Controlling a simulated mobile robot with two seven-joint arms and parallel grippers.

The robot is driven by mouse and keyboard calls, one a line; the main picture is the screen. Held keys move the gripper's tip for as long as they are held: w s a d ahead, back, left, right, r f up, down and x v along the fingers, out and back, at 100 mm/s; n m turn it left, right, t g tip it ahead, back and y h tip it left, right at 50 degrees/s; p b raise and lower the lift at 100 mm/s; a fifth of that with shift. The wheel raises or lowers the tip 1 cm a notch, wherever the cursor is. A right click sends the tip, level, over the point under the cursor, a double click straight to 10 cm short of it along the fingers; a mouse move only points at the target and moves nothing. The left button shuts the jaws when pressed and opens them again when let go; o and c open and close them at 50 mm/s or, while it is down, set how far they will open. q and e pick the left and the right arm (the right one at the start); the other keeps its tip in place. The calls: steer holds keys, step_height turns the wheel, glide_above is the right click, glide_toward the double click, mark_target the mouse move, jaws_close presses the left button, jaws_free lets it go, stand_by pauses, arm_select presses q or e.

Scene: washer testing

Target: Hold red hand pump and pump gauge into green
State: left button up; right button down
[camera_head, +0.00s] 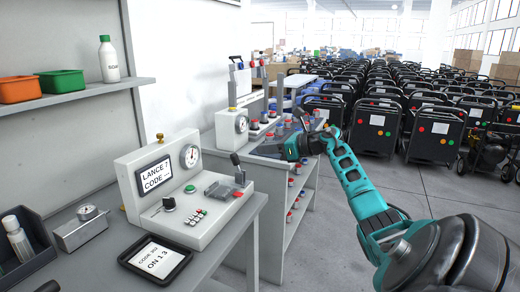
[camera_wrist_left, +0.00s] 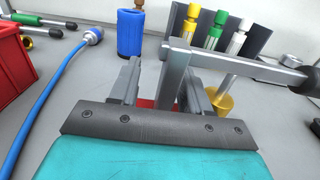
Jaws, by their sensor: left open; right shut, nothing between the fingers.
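In the left wrist view, my left gripper (camera_wrist_left: 161,76) is open. A grey metal post (camera_wrist_left: 174,70) stands between its fingers, nearer the right one. A bar runs right from the post's top to a black grip (camera_wrist_left: 303,80). A red part (camera_wrist_left: 146,103) shows low between the fingers; it may belong to the red hand pump, mostly hidden by my gripper. In the head view, a round dial gauge (camera_head: 190,156) sits on the white test box (camera_head: 165,222); its green zone is too small to read. My right gripper (camera_head: 275,150) is shut and empty over the further bench.
The left wrist view shows a red bin (camera_wrist_left: 14,65), a blue hose (camera_wrist_left: 45,95), a blue cylinder (camera_wrist_left: 130,33) and a black rack (camera_wrist_left: 258,38). Machines (camera_head: 375,125) fill the floor behind.

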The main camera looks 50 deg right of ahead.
arm_select(q)
steer(key=shift+d, duration=0.15)
steer(key=shift+s+d+f, duration=0.1)
steer(key=shift+s, duration=0.3)
steer(key=v, duration=1.1)
steer(key=shift+s, duration=0.1)
